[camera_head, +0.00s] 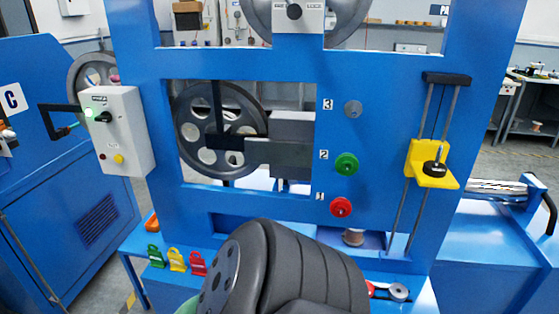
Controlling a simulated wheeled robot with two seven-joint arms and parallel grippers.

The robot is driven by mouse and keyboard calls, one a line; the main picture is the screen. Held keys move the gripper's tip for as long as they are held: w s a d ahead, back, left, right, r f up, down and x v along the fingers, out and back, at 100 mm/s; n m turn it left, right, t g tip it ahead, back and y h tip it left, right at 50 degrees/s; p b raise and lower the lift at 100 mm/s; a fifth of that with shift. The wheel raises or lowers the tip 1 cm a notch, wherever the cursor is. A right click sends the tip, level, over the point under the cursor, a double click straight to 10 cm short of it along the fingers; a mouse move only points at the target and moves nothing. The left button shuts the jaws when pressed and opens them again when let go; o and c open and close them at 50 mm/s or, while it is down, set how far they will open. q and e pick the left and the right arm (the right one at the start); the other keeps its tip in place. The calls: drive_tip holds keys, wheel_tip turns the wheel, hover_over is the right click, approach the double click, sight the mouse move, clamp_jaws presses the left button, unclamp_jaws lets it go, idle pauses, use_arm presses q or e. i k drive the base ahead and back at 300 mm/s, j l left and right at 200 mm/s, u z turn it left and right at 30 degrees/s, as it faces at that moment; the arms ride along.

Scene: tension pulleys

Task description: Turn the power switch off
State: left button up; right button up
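A pale grey control box (122,130) is fixed to the left upright of the blue machine frame. The labels are too small to read, so I cannot tell the switch's exact setting. A dark grey arm link of mine fills the bottom centre and hides part of the frame's base. Neither of my grippers can be made out in this view.
The blue frame (240,65) carries numbered knobs: grey (352,109), green (346,164) and red (341,207). A spoked wheel (222,130) shows through its opening. A yellow slider (431,165) is at right. Coloured lockout tags (177,260) stand lower left. A blue cabinet (50,180) stands left.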

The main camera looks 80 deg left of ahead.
sight(106, 116)
drive_tip(key=u, duration=3.5)
